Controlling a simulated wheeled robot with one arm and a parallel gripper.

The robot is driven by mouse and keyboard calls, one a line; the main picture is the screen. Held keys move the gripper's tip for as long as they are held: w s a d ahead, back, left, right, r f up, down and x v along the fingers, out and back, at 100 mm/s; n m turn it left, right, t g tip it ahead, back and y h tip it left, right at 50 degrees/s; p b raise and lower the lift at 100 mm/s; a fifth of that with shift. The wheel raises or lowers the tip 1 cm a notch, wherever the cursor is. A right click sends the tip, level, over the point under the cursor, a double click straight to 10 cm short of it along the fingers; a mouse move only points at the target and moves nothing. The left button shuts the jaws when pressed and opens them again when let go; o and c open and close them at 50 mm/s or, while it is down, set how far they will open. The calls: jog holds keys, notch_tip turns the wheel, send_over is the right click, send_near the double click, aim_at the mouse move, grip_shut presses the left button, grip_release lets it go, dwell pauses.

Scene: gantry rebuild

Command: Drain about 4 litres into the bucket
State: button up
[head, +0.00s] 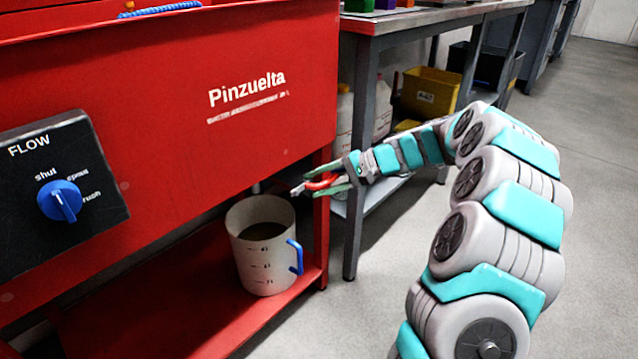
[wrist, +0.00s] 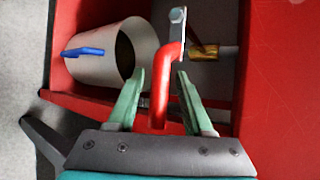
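The bucket (head: 250,262) is pale with a blue handle and marks on its side. It stands upright on the red lower shelf, with a brownish surface inside. The bucket (wrist: 100,58) also shows in the wrist view, left of my gripper. A red lever (wrist: 170,65) hangs from a metal link beside a brass fitting (wrist: 204,52). My gripper (wrist: 160,74) is open, with its green fingers on either side of the lever; a gap shows on the left. In the head view my gripper (head: 320,183) is just right of and above the bucket.
A FLOW panel (head: 95,210) with a blue knob (head: 60,200) is on the red Pinzuelta cabinet (head: 240,130); the knob's setting is unclear. A metal bench (head: 420,17) stands behind, with jugs and a yellow bin (head: 430,92) underneath. The floor at right is clear.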

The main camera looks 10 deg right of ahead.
jog(key=shift+d, duration=0.1)
jog(key=v, duration=0.7)
jog(key=shift+s+d+r+p, duration=0.1)
jog(key=shift+d+r+p, duration=0.15)
jog(key=shift+p, duration=0.1)
